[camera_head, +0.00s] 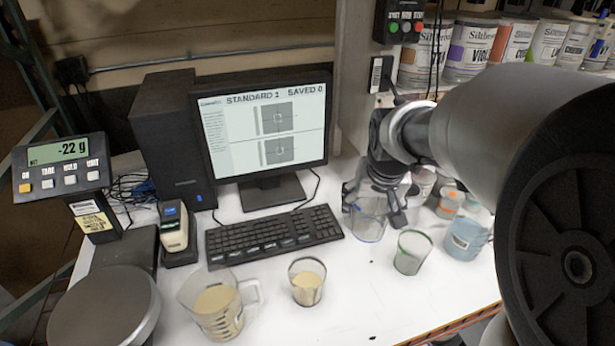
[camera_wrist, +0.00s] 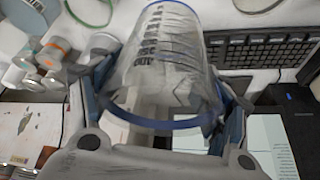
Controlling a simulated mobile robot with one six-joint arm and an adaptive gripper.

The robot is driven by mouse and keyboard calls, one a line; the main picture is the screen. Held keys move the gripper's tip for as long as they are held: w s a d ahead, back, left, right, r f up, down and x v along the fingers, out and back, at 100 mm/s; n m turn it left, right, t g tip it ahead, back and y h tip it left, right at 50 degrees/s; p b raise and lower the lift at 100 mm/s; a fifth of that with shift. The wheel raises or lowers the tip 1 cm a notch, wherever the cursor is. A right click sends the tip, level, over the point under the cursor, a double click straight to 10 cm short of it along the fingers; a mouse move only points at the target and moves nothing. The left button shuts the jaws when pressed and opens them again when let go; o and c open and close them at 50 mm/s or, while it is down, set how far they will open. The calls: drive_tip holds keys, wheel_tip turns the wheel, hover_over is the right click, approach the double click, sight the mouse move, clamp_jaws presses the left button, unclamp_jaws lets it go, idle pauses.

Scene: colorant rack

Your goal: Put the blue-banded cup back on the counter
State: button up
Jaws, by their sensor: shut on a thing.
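The blue-banded cup (camera_head: 369,222) is a clear cup with blue rims, just right of the keyboard in the head view. My gripper (camera_head: 378,205) is shut on it from above, with a finger on each side. In the wrist view the cup (camera_wrist: 172,75) fills the middle between the fingers, and dark markings show on its wall. It looks empty. The cup is low over the white counter (camera_head: 375,290); I cannot tell whether its base touches. My gripper's fingers hide part of its upper wall in the head view.
A green-rimmed cup (camera_head: 411,252) stands close right of the held cup, with a blue container (camera_head: 463,240) beyond. The keyboard (camera_head: 273,236) is left. A cup of beige contents (camera_head: 307,283), a jug (camera_head: 213,305) and a scale (camera_head: 104,308) stand front left.

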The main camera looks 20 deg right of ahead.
drive_tip(key=f+b, duration=0.7)
drive_tip(key=f, duration=1.3)
drive_tip(key=shift+w, duration=0.2)
drive_tip(key=shift+f+b, duration=0.25)
drive_tip(key=shift+b, duration=0.1)
drive_tip(key=o, duration=0.9)
drive_tip(key=shift+r, duration=0.1)
drive_tip(key=p+v, duration=0.5)
drive_tip(key=v, duration=0.8)
drive_tip(key=s+a+r+n, duration=0.1)
drive_tip(key=s+a+r, duration=0.1)
drive_tip(key=s, duration=0.3)
drive_tip(key=s+a+r+n+y, duration=0.1)
drive_tip(key=s+a+r, duration=0.2)
drive_tip(key=s+a, duration=0.2)
drive_tip(key=s+a+r+n, duration=0.2)
drive_tip(key=s+a+r, duration=0.1)
drive_tip(key=s, duration=0.3)
drive_tip(key=shift+s+a+r+y, duration=0.1)
drive_tip(key=shift+a+r+y, duration=0.2)
drive_tip(key=shift+a, duration=0.3)
